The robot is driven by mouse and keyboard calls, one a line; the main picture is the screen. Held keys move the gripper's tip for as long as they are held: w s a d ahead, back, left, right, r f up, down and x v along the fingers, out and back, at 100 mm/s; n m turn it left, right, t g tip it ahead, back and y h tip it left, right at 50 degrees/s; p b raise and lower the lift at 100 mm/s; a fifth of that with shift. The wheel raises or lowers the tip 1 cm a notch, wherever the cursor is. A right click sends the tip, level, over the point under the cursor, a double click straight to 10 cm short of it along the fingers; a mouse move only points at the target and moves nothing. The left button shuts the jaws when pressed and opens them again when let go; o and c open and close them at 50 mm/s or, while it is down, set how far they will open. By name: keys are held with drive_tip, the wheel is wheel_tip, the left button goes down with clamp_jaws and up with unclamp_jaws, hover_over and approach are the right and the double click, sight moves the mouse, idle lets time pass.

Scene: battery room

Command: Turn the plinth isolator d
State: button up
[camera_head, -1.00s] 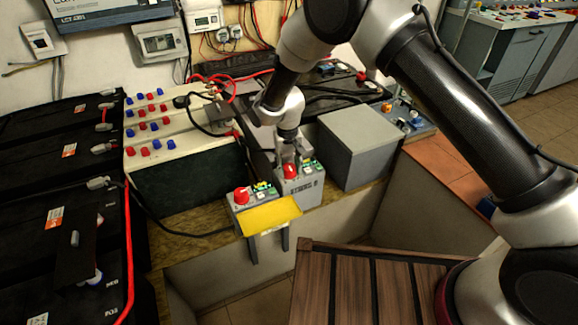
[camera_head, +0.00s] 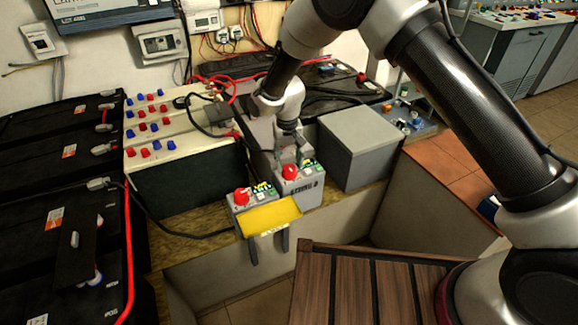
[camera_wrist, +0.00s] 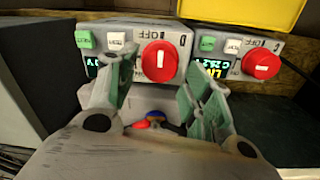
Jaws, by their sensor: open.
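The isolator marked D is a grey box (camera_head: 300,190) with a red round knob (camera_head: 289,172), on the ledge. In the wrist view this knob (camera_wrist: 159,62) has an upright white bar; OFF and ON are printed around it, and green and white buttons sit left of it. My gripper (camera_head: 291,152) is just behind the knob in the head view. In the wrist view my gripper (camera_wrist: 165,78) has its green-padded fingers apart, either side of the knob's lower edge, with nothing held. Whether they touch the knob is unclear.
A second box with a red knob (camera_head: 241,196), its bar level in the wrist view, stands close beside, marked C. A yellow plate (camera_head: 270,216) is in front of it. A grey block (camera_head: 357,140) is at right, batteries (camera_head: 180,175) at left.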

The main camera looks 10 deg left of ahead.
sight(288, 168)
wheel_tip(288, 168, up, 9)
drive_tip(key=shift+f, duration=0.2)
idle(0.4)
drive_tip(key=s+d+n+g+h, duration=0.1)
drive_tip(key=s+d+n, duration=0.1)
drive_tip(key=s+d, duration=0.3)
drive_tip(key=s+d+r, duration=0.4)
drive_tip(key=d+r, duration=0.5)
drive_tip(key=d, duration=0.2)
drive_tip(key=s+d+r, duration=0.3)
drive_tip(key=d+r, duration=0.6)
drive_tip(key=d, duration=0.3)
drive_tip(key=s+d+r+m+t, duration=0.2)
drive_tip(key=s+d+r+m, duration=0.1)
drive_tip(key=s+d+r, duration=0.2)
drive_tip(key=s+d+r+m+t+y, duration=0.1)
drive_tip(key=s+d+r+m+t, duration=0.2)
drive_tip(key=s+d+r, duration=0.3)
drive_tip(key=s+d, duration=0.4)
drive_tip(key=d, duration=0.4)
